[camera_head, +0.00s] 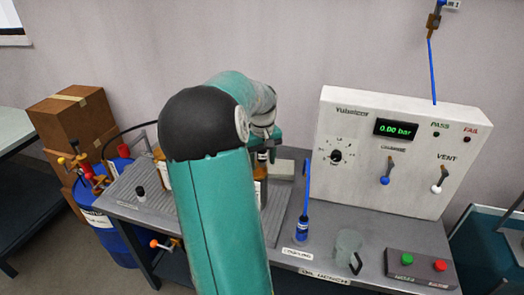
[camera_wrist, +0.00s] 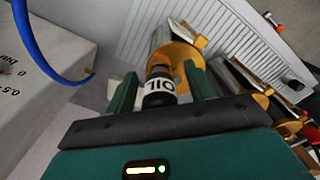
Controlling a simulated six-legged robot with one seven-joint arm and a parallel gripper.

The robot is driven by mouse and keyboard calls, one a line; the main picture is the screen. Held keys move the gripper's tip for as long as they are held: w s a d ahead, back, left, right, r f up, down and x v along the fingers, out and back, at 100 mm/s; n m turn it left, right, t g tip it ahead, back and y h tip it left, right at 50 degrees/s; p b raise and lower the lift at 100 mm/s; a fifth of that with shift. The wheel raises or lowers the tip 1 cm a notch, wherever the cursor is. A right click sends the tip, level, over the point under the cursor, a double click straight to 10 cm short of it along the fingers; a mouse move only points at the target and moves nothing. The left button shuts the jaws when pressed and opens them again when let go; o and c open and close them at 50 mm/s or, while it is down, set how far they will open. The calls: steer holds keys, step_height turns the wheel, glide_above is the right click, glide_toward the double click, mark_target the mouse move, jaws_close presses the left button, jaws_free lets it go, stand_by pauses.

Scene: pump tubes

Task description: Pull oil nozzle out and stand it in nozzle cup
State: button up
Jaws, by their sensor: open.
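My gripper (camera_wrist: 162,82) is open, with one green finger on each side of the nozzle. Whether the fingers touch it cannot be told. In the head view my arm hides the nozzle and most of my gripper. A clear cup with a dark handle (camera_head: 348,249) stands on the bench at right. It may be the nozzle cup, but no readable label confirms this.
A button box (camera_head: 420,267) sits at the front right. More amber holders (camera_wrist: 240,85) are close beside the gripper. A blue hose (camera_wrist: 40,55) curves nearby.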

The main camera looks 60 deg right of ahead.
steer(key=shift+f, duration=0.1)
jaws_close()
stand_by(0.4)
steer(key=shift+r, duration=0.6)
steer(key=shift+r, duration=0.1)
steer(key=shift+r, duration=0.1)
stand_by(0.5)
steer(key=shift+r, duration=1.8)
